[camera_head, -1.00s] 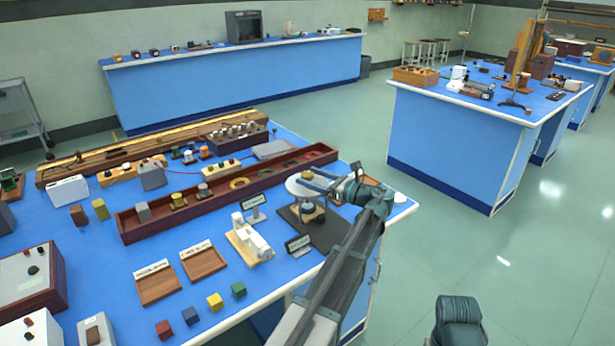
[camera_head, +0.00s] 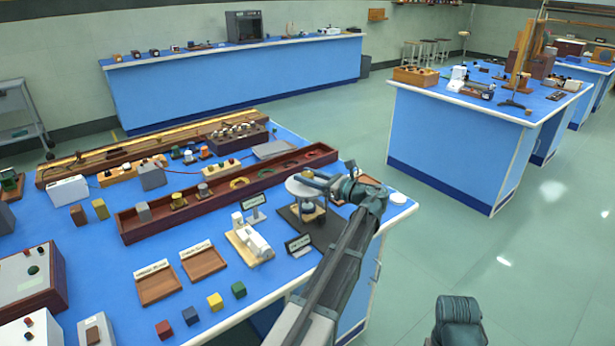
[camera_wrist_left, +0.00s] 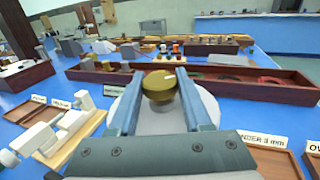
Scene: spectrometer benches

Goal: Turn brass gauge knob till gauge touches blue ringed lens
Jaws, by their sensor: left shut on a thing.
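My left gripper (camera_head: 308,184) reaches in over the gauge on the black mat (camera_head: 326,236). In the left wrist view, the fingers of my left gripper (camera_wrist_left: 158,92) are shut on the brass gauge knob (camera_wrist_left: 159,86), one on each side. Below the knob is a pale round disc (camera_wrist_left: 204,104), which also shows in the head view as a white disc (camera_head: 296,189). The gauge's lower part is small and partly covered by my gripper.
A long dark-red tray (camera_head: 160,232) lies behind the mat. A white device on a wooden base (camera_head: 246,240), small signs (camera_head: 298,244) and two wooden trays (camera_head: 158,288) stand left of the mat. Several coloured cubes (camera_head: 215,302) line the front edge.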

